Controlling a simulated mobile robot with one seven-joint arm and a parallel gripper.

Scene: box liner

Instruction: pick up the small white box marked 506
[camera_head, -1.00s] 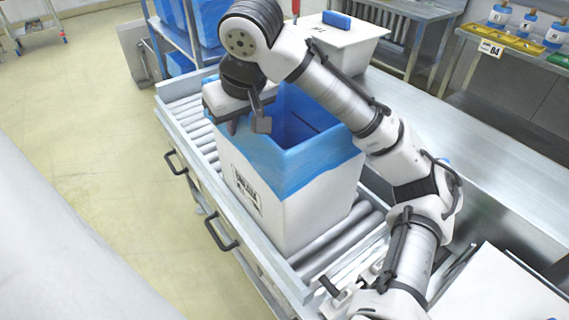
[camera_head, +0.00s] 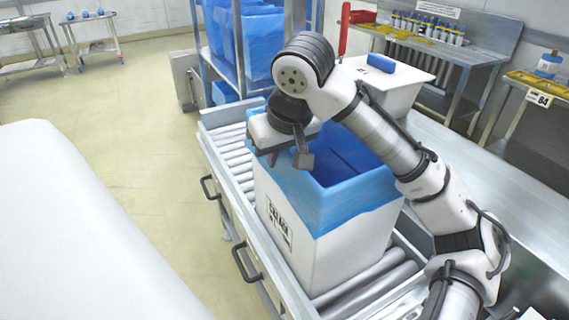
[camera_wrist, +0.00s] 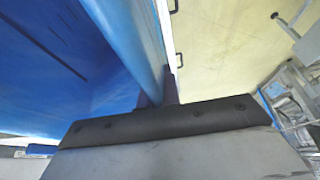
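I cannot make out a small white box marked 506 in either view. A large white box (camera_head: 350,255) stands on the roller conveyor, with a dark printed label that I cannot read. A blue liner (camera_head: 315,205) is folded over its rim and lines the inside; the liner also shows in the wrist view (camera_wrist: 50,60). My gripper (camera_head: 272,157) points down at the far-left rim of this box. In the wrist view its dark fingers (camera_wrist: 157,95) are close together at the liner's edge. Whether they grip the liner is hidden.
Behind the box stands a white tote (camera_head: 395,88) with a blue item (camera_head: 381,63) on top. A shelf holds blue bins (camera_head: 250,45). Benches with bottles (camera_head: 430,28) line the back wall. The roller conveyor (camera_head: 230,158) is bare beyond the box. Open floor (camera_head: 130,130) lies left.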

